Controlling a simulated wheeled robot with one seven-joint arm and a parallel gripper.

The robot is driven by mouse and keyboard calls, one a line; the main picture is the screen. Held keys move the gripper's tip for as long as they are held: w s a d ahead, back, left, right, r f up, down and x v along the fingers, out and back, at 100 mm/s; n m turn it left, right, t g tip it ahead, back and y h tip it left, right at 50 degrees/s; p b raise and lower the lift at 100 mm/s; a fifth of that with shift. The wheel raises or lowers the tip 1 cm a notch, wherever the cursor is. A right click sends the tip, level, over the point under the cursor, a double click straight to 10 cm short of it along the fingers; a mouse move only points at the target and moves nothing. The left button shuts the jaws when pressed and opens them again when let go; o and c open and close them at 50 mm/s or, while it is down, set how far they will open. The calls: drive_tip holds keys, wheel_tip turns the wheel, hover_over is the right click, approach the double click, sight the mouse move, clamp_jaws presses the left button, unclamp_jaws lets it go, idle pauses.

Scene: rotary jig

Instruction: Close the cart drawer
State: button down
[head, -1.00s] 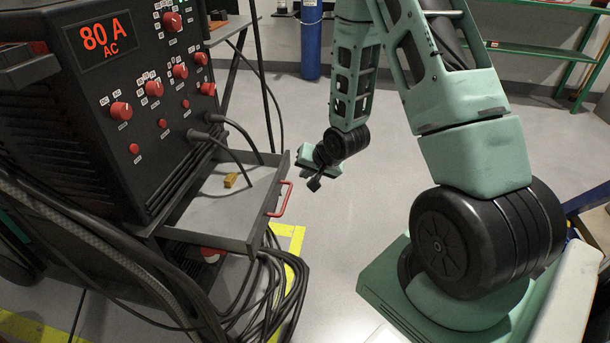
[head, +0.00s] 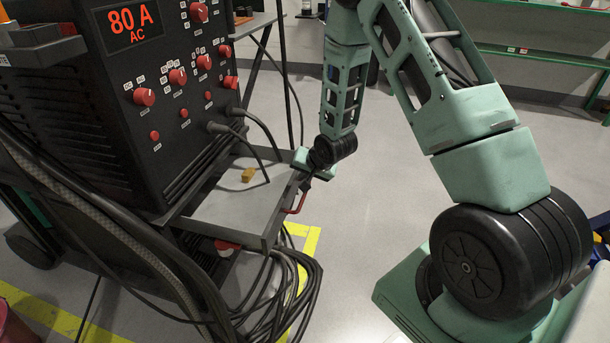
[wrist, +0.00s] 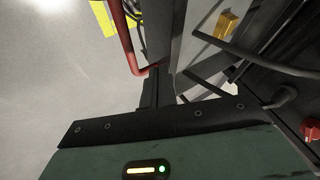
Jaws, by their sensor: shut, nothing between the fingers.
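The cart drawer (head: 213,233) is a grey open tray pulled out below the welding machine. A small yellow block (head: 248,175) lies inside it. Its red handle (head: 297,203) is on the outer front face and also shows in the wrist view (wrist: 127,45). My gripper (head: 304,183) is at the far end of the drawer's front, close to the handle. In the wrist view my gripper (wrist: 155,88) is shut and empty, its fingers at the front panel's edge beside the handle's end. I cannot tell whether they touch it.
The black welding machine (head: 140,100) with red knobs stands over the drawer. Cables (head: 290,290) hang in loops below the drawer's front, and more leads curve over its far side. Grey floor (head: 370,215) is clear to the right of the drawer.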

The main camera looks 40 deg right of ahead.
drive_tip(key=w+a, duration=0.4)
drive_tip(key=w, duration=0.1)
drive_tip(key=w+a, duration=0.5)
drive_tip(key=w, duration=0.1)
drive_tip(key=w+a+p, duration=0.1)
drive_tip(key=w+a, duration=0.3)
drive_tip(key=w, duration=0.2)
drive_tip(key=shift+a, duration=0.15)
